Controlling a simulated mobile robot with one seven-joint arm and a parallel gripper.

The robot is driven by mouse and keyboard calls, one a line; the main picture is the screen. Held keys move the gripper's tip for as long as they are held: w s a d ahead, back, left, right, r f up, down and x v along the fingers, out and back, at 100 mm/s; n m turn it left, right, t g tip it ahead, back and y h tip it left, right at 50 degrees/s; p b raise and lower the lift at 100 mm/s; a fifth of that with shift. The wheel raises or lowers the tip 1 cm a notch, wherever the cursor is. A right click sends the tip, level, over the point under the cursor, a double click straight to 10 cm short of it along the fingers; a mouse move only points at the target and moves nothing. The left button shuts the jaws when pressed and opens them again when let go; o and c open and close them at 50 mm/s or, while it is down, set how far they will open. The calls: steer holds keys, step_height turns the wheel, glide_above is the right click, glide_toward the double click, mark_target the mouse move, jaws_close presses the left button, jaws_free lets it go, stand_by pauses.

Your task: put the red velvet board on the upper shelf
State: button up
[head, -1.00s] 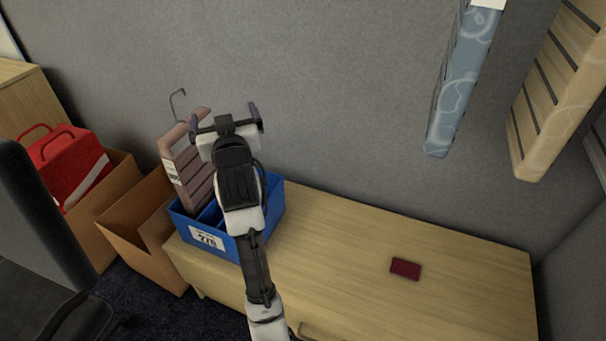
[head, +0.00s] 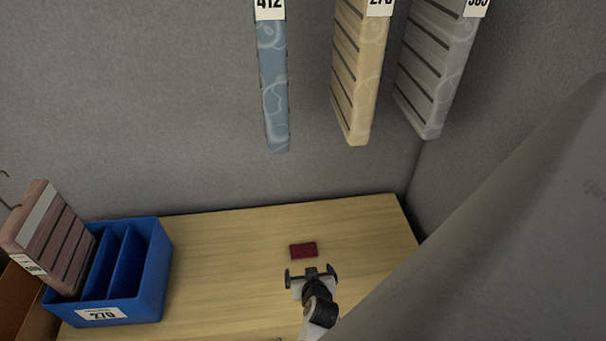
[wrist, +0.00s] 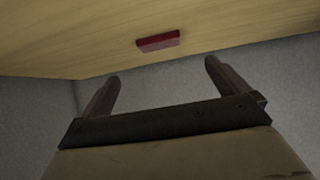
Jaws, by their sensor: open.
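The red velvet board (head: 303,250) is a small dark red slab lying flat on the wooden table top (head: 225,235). It also shows in the wrist view (wrist: 158,41), beyond my fingertips and apart from them. My gripper (head: 311,273) is open and empty, just in front of the board in the head view. Its two fingers (wrist: 160,85) stand apart in the wrist view with nothing between them. I cannot make out an upper shelf in these frames.
A blue divided bin (head: 150,280) stands on the table's left, with a brownish-pink slatted board (head: 55,235) leaning in it. Blue (head: 274,85), tan (head: 358,75) and grey (head: 436,70) panels hang on the wall above. A grey partition (head: 500,220) borders the right. The table's middle is clear.

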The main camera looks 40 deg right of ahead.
glide_toward(303, 251)
steer(key=x, duration=0.2)
steer(key=shift+w+d+f, duration=0.1)
steer(key=shift+w+f, duration=0.05)
steer(key=shift+f, duration=0.3)
steer(key=shift+r+p+x, duration=0.2)
steer(key=shift+p+x, duration=0.3)
steer(key=shift+x, duration=2.1)
steer(key=shift+d, duration=0.2)
steer(key=c, duration=1)
step_height(303, 251, up, 20)
